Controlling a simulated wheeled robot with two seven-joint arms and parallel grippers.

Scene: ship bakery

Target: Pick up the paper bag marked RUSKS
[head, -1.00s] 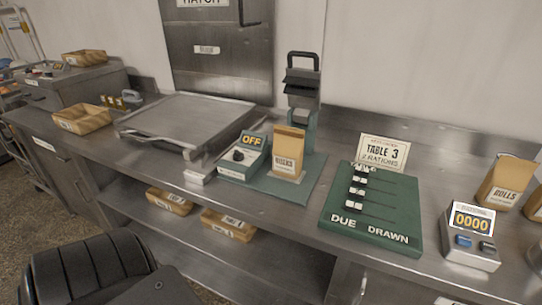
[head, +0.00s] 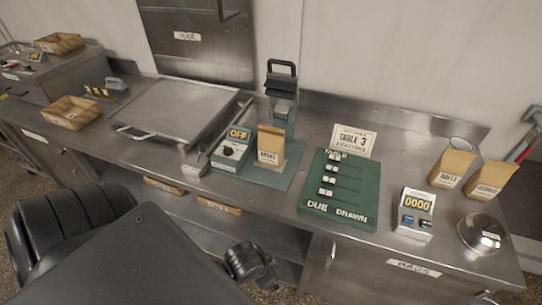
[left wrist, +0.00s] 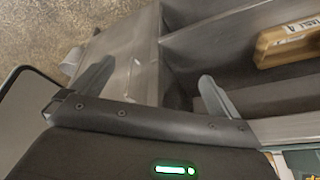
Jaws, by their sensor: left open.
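The brown paper bag marked RUSKS (head: 271,146) stands upright on a green base on the steel counter, right of a box with an OFF display. Behind it is a grey-green stand with a black handle. My left gripper (left wrist: 155,88) shows in the left wrist view with its two fingers apart and nothing between them. Steel cabinet surfaces and the floor lie beyond the fingers. The bag is not visible in that view. In the head view my dark arm links fill the lower left, and no gripper fingers can be made out. My right gripper is not visible.
A green DUE/DRAWN board (head: 338,190) with a TABLE 3 card (head: 354,140) stands right of the bag. Further right are a 0000 counter (head: 415,215), two more paper bags (head: 453,165) and a metal dome (head: 482,234). A flat steel plate (head: 180,108) lies left.

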